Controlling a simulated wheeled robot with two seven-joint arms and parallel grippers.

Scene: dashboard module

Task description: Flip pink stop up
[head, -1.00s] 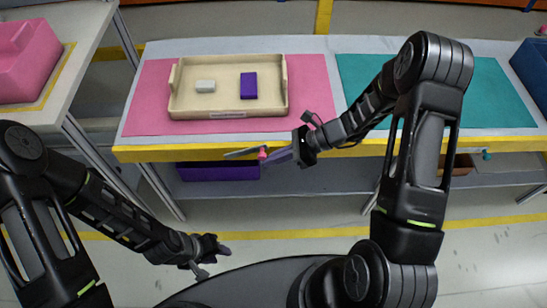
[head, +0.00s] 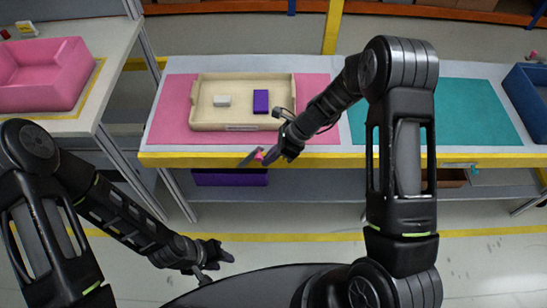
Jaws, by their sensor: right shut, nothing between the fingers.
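The pink stop (head: 259,156) is a small pink piece at the yellow front edge of the workbench, below the pink mat. My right gripper (head: 256,158) is at the stop, its fingers overlapping it in the head view. The jaws are shut with nothing held. The fingers partly hide the stop, so I cannot tell whether it points up or down, or whether they touch it. My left gripper (head: 217,262) is low over the floor in front of the bench, away from the stop, with its fingers apart and empty.
A beige tray (head: 239,127) with a white block (head: 221,100) and a purple block (head: 261,101) stands on the pink mat (head: 173,112). A teal mat (head: 440,115) lies to the right. A pink bin (head: 40,78) is on the left table. A purple bin (head: 230,178) is underneath.

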